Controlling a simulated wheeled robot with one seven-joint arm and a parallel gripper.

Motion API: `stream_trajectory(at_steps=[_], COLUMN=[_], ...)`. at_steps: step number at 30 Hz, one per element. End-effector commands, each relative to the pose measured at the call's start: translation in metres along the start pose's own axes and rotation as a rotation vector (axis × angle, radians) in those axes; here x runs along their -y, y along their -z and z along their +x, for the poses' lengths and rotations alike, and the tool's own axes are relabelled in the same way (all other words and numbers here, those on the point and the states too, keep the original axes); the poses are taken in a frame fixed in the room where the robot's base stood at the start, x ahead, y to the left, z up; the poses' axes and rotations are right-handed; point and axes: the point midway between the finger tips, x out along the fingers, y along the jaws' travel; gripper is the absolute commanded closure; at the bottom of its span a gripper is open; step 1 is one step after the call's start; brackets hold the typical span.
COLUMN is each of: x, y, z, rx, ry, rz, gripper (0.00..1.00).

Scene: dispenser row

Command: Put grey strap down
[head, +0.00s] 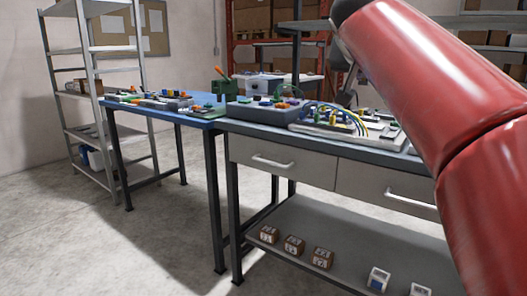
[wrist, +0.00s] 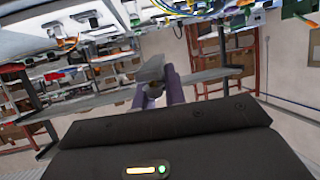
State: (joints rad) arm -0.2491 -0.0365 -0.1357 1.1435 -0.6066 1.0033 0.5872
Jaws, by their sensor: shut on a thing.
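My gripper (wrist: 166,88) shows in the wrist view with its purple fingers shut on a flat grey piece, the grey strap (wrist: 150,70). The strap sticks out past the fingers toward the left, and part of it is hidden by them. The strap is held up in the air, and I see no surface touching it. In the head view my red arm fills the right side, and neither gripper nor strap can be seen there.
A grey workbench (head: 257,126) with drawers carries boards, wires and small parts. A blue table (head: 150,110) with more parts joins it at the left. Small brown boxes (head: 294,245) stand on the bench's lower shelf (head: 345,243). A metal rack (head: 91,90) stands at far left.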

Motion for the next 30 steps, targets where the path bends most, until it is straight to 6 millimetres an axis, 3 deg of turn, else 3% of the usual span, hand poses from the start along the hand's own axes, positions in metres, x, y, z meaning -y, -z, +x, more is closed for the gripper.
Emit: stream_trajectory(at_steps=[7,11,15,21,30], x=[0.045,0.078,0.118,0.161,0.174], y=[-0.036,-0.069,-0.12,-0.197,-0.241], z=[0.04,0.068,0.102,0.139,0.156], rx=[0.007,0.01,0.014,0.015,0.007], ry=[0.125,0.216,0.328,0.44,0.468], rz=[-0.054,-0.093,-0.14,-0.187,-0.196], gripper=[1.0,1.0,1.0,1.0,1.0])
